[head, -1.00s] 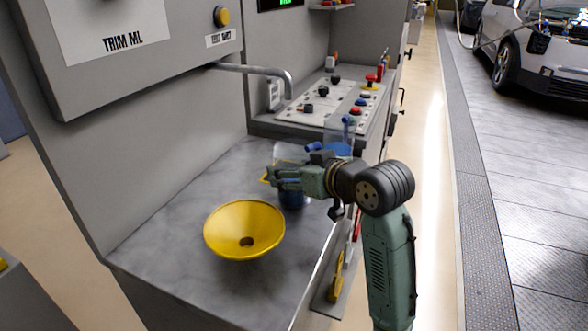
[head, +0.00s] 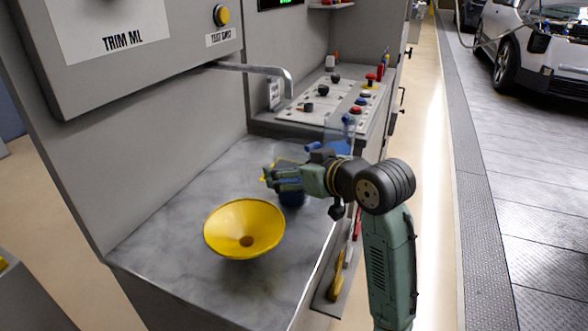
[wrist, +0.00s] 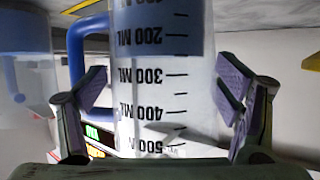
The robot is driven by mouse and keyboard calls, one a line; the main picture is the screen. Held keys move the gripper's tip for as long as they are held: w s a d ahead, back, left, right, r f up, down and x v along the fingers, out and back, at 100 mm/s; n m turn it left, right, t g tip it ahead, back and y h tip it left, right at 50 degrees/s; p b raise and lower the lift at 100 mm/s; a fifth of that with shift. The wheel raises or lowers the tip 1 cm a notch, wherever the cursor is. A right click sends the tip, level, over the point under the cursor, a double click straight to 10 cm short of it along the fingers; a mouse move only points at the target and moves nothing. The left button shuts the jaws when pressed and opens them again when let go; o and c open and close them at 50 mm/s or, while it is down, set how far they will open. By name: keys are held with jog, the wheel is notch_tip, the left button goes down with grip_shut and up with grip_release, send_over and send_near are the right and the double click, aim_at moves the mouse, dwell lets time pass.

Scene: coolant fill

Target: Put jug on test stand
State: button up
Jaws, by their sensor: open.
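A clear graduated jug with blue liquid (wrist: 165,90) stands between the two fingers of my gripper in the wrist view, its ML marks upside down. In the head view this jug (head: 292,198) is mostly hidden behind my gripper (head: 272,178), on the grey counter (head: 170,215). The fingers (wrist: 165,95) are open on either side of the jug, with a visible gap. A yellow mark (head: 284,160) shows beside the jug. I cannot tell which surface is the test stand.
A second clear jug with blue liquid (head: 337,146) stands behind, and in the wrist view (wrist: 22,70) at left. A yellow funnel (head: 245,225) sits at the counter front. A metal spout (head: 270,72) reaches out above. A control panel (head: 325,103) lies behind.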

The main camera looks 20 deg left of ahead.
jog(key=b+v, duration=0.1)
jog(key=v, duration=1.1)
jog(key=shift+b, duration=0.4)
jog(key=shift+f, duration=0.1)
dwell(1.2)
